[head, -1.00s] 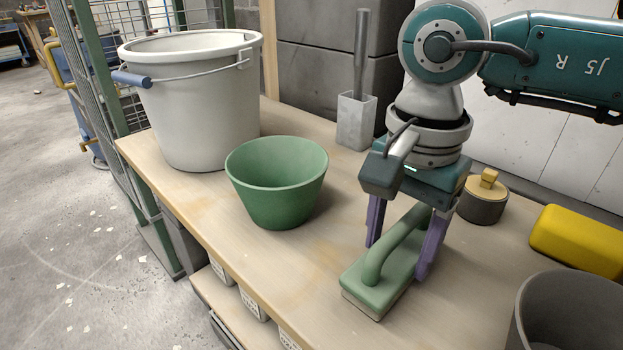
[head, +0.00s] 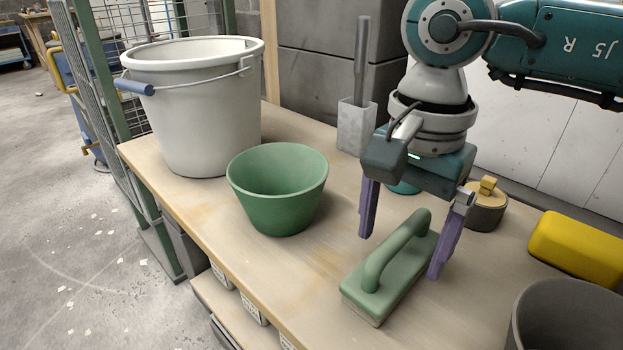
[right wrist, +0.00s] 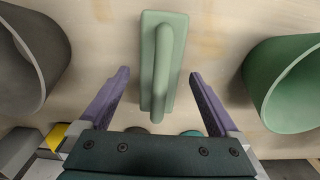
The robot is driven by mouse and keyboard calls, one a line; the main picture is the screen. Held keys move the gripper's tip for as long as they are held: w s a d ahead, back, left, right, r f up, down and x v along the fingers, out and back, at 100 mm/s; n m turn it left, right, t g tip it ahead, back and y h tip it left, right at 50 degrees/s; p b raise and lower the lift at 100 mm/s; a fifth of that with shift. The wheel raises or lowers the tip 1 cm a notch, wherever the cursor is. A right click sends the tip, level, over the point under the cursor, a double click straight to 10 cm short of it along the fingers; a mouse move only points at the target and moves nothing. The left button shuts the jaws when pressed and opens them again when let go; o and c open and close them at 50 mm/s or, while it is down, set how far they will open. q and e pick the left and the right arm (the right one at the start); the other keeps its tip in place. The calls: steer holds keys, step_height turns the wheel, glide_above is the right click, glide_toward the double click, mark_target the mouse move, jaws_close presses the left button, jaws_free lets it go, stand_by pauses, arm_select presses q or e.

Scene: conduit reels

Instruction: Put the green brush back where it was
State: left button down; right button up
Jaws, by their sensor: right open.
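The green brush (head: 392,266) is a flat block with an arched handle. It lies on the wooden workbench (head: 300,262), near the front edge, to the right of the green bowl. My right gripper (head: 400,258) is open, its two purple fingers spread on either side of the brush, apart from it. In the right wrist view the brush (right wrist: 146,60) lies ahead of the open right gripper (right wrist: 158,80), with nothing between the fingertips touching it. My left gripper is not in view.
A green bowl (head: 277,190) and a white bucket (head: 200,115) stand left. A grey holder (head: 356,125) with an upright handle, a yellow-lidded grey pot (head: 486,212), a yellow block (head: 578,247) and a grey bowl (head: 565,318) stand behind and right. A teal round thing shows partly behind my gripper.

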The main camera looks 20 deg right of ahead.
step_height(320, 180, up, 9)
steer(key=shift+r+p, duration=0.1)
steer(key=shift+p, duration=1.1)
steer(key=shift+r, duration=0.45)
